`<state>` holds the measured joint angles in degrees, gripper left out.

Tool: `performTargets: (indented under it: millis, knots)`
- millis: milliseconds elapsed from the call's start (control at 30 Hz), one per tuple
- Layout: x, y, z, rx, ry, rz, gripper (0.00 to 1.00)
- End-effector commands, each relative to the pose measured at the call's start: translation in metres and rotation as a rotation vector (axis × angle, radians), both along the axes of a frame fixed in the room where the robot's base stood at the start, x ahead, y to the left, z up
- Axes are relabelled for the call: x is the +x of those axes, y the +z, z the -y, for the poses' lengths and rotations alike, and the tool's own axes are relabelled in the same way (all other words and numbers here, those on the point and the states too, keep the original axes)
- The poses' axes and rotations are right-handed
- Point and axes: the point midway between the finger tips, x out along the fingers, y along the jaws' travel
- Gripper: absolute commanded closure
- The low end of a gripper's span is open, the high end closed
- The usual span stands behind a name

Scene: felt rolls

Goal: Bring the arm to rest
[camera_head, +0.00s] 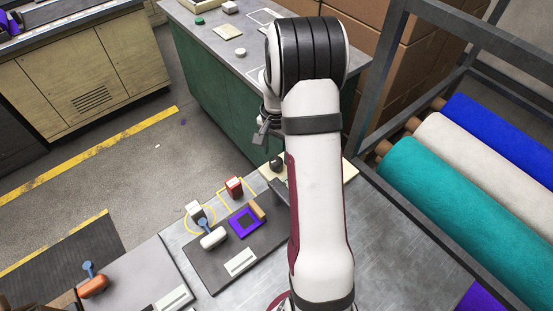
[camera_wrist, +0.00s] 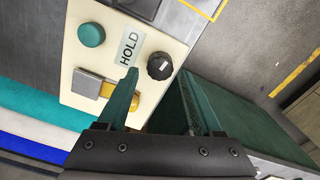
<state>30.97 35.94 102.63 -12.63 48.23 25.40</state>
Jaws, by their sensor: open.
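My arm reaches up and away through the middle of the head view, bent at a black-banded joint. My gripper (camera_wrist: 158,88) shows in the wrist view with its two green fingers apart and nothing between them. Beyond the fingers is a cream control panel (camera_wrist: 70,62) with a green button (camera_wrist: 91,34), a "HOLD" label (camera_wrist: 128,48), a black knob (camera_wrist: 160,66), a grey square (camera_wrist: 86,85) and a yellow part (camera_wrist: 118,96). The left finger overlaps the panel in the picture; I cannot tell any contact. In the head view my arm hides part of the panel.
A rack of blue, white and teal rolls (camera_head: 450,190) stands right. A green-sided bench (camera_head: 215,110) stands behind, across floor.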

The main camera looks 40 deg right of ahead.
Motion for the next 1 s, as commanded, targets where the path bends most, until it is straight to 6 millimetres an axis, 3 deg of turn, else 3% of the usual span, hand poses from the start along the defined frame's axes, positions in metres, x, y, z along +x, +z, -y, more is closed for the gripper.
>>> performTargets:
  millis: [300,367,433,533,600,700,833,1000]
  knots:
    - [0.000,0.005,-0.004,0.001,0.010,0.002,0.33]
    - [-0.002,0.022,-0.020,0.004,0.045,0.006,0.33]
    - [-0.014,0.058,-0.058,0.016,0.129,0.013,0.33]
    - [-0.059,0.112,-0.130,0.049,0.303,0.022,0.33]
    - [-0.102,0.136,-0.175,0.079,0.428,0.027,0.33]
    - [-0.161,0.150,-0.216,0.116,0.578,0.032,0.33]
    - [-0.209,0.150,-0.240,0.150,0.693,0.037,0.33]
    - [-0.223,0.148,-0.245,0.162,0.724,0.034,0.33]
